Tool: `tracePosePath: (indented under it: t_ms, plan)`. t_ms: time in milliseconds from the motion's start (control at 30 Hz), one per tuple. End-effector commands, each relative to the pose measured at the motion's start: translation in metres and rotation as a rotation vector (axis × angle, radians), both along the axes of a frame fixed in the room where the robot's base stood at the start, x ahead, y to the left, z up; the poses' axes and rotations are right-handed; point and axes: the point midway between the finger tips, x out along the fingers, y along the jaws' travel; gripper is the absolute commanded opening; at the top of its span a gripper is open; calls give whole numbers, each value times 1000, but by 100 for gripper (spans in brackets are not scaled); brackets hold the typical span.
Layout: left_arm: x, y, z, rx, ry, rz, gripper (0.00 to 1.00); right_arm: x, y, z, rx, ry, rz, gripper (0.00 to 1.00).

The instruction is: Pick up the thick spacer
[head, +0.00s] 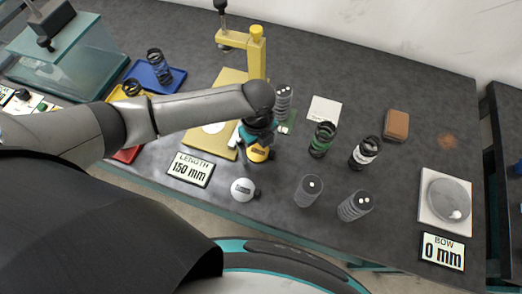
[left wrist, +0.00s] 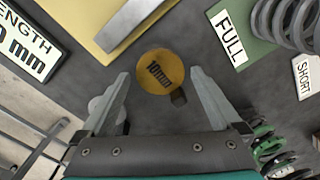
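A yellow round spacer (left wrist: 160,71) marked "10mm" lies on the dark table in the left wrist view. In the head view the yellow spacer (head: 258,156) shows partly, below my left gripper (head: 256,138). The gripper is open and points down at it. In the left wrist view the spacer is between and just beyond the two fingertips, with nothing gripped. A white round piece (head: 243,189) with a dark label lies nearer the table's front edge. It is partly hidden behind a finger in the left wrist view (left wrist: 104,108). My right gripper is not in view.
A yellow press stand (head: 257,60) stands behind the gripper. A "LENGTH 150 mm" sign (head: 190,169) is at left. A "BOW 0 mm" sign (head: 442,251) is far right.

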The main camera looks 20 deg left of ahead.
Motion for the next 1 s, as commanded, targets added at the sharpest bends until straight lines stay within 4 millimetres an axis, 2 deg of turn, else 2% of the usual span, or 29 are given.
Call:
tracePosePath:
  t_ms: [67, 700, 1000]
  plan:
    - [0, 0, 0, 0, 0, 0, 88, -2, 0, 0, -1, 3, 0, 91]
    - [0, 0, 1, 0, 0, 1, 16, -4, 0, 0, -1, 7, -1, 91]
    - [1, 0, 3, -1, -2, 1, 15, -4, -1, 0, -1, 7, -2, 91]
